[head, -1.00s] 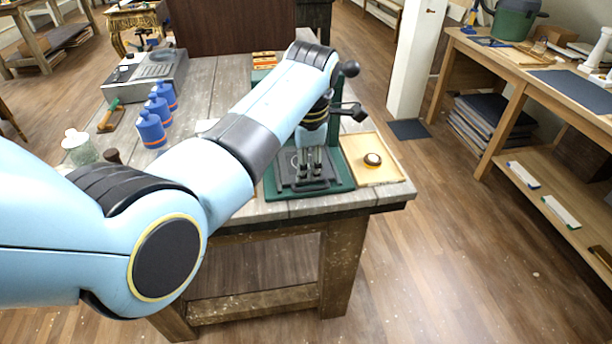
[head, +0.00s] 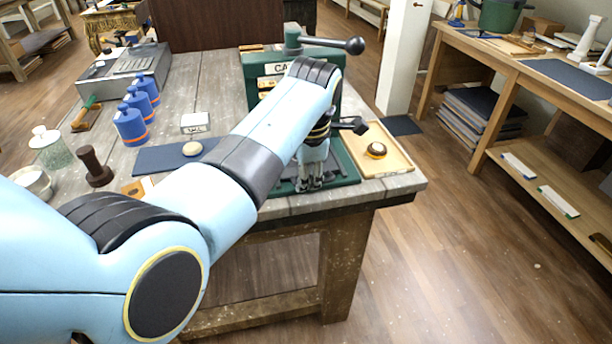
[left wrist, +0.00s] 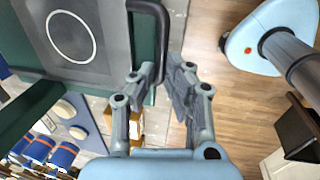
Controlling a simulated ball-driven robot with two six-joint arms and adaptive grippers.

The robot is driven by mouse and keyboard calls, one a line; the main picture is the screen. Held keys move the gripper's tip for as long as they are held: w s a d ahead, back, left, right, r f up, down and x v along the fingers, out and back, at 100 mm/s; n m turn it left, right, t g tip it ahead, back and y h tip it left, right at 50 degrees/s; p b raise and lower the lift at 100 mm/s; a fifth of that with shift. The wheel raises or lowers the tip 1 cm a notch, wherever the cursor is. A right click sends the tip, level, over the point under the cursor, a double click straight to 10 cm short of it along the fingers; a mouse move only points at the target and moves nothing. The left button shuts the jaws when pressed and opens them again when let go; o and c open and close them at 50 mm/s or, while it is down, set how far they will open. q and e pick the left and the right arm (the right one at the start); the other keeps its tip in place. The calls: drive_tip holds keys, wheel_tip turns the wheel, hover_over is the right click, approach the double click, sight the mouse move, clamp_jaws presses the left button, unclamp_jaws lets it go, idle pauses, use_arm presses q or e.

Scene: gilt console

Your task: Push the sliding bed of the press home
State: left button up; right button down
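The green press (head: 345,102) stands at the table's front right corner, with its lever arm up top. My left arm crosses in front of it and hides most of the bed in the head view. In the left wrist view the sliding bed (left wrist: 92,66) is a grey plate with a pale ring, and its black handle (left wrist: 162,28) reaches toward my left gripper (left wrist: 163,75). The fingers are a little apart, with the handle's bar at or between their tips; I cannot tell if they touch it. The left gripper (head: 311,182) also shows at the press's front. My right gripper is not in view.
Left are a blue mat (head: 160,161), a dark wooden knob (head: 95,166) and several blue bottles (head: 131,125). Floor is open beyond the table's front edge.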

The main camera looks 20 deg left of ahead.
use_arm(q)
clamp_jaws()
drive_tip(key=shift+w+a+f, duration=0.1)
drive_tip(key=w+a+b, duration=0.1)
drive_tip(key=w, duration=0.1)
drive_tip(key=w+a+b, duration=0.3)
drive_tip(key=w+b, duration=0.1)
drive_tip(key=shift+w+a+f, duration=0.2)
drive_tip(key=shift+w+a, duration=0.05)
drive_tip(key=shift+w, duration=0.05)
drive_tip(key=shift+w+a+r, duration=0.1)
drive_tip(key=shift+r, duration=0.2)
